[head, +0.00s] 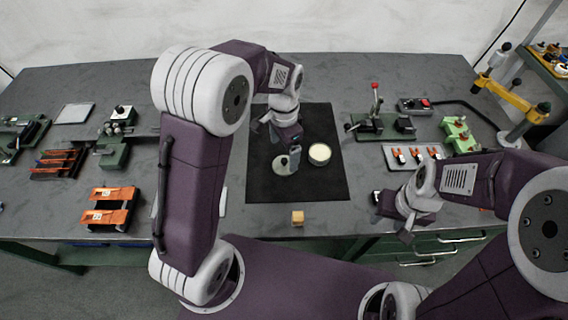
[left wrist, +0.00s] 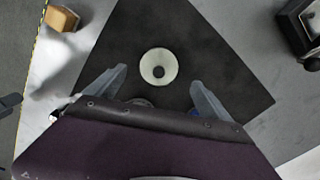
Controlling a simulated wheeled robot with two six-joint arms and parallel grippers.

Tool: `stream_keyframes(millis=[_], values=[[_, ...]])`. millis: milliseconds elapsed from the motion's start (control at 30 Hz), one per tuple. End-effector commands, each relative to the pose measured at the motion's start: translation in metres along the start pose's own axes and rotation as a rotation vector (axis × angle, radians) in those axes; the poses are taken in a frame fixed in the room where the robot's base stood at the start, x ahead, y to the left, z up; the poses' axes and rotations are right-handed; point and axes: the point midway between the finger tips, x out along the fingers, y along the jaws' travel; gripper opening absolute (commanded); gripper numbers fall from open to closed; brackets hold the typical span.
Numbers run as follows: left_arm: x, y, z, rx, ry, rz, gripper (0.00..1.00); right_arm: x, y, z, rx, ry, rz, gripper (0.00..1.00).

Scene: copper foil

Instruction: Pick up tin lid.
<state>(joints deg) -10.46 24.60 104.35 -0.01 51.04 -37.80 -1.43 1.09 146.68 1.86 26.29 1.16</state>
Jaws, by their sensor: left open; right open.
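The tin lid (head: 280,166) is a pale, flat disc lying on the black mat (head: 265,188). In the left wrist view the lid (left wrist: 149,61) shows a dark round knob at its centre. My left gripper (head: 279,146) is open above the lid, with one finger over its right side in the head view. In the left wrist view the lid lies between the two fingers of this gripper (left wrist: 158,76). A round cream tin (head: 319,153) stands on the mat to the right of the lid. My right gripper (head: 393,219) is open and empty near the table's front edge.
A small wooden block (head: 297,218) sits in front of the mat; it also shows in the left wrist view (left wrist: 62,18). A green fixture with a red-knobbed lever (head: 376,122) stands right of the mat. Orange tools (head: 110,205) lie at left. The mat's back is clear.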

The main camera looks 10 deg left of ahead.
Motion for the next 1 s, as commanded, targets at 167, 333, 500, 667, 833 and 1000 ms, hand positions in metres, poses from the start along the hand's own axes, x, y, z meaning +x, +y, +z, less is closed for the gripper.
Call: stream_keyframes(millis=[167, 333, 500, 667, 833, 1000], values=[[0.028, 0.001, 0.004, 0.0, -0.004, 0.003, 0.93, 0.004, 0.0, 0.0, 0.0, 0.0, 0.0, 0.44], [0.05, 0.001, 0.005, 0.0, -0.002, 0.002, 0.93, 0.006, 0.0, 0.001, 0.0, 0.0, 0.0, 0.44], [0.051, 0.001, 0.004, 0.0, 0.0, 0.0, 0.93, 0.005, 0.0, 0.001, 0.0, 0.0, 0.0, 0.44], [0.051, 0.001, 0.004, 0.0, 0.0, 0.0, 0.65, 0.005, 0.0, 0.001, 0.0, 0.0, 0.0, 0.44], [0.051, 0.001, 0.004, 0.0, 0.0, 0.0, 0.28, 0.005, 0.0, 0.001, 0.0, 0.0, 0.0, 0.44], [0.051, 0.001, 0.004, 0.0, 0.0, 0.0, 0.28, 0.005, 0.0, 0.001, 0.0, 0.0, 0.0, 0.44]])
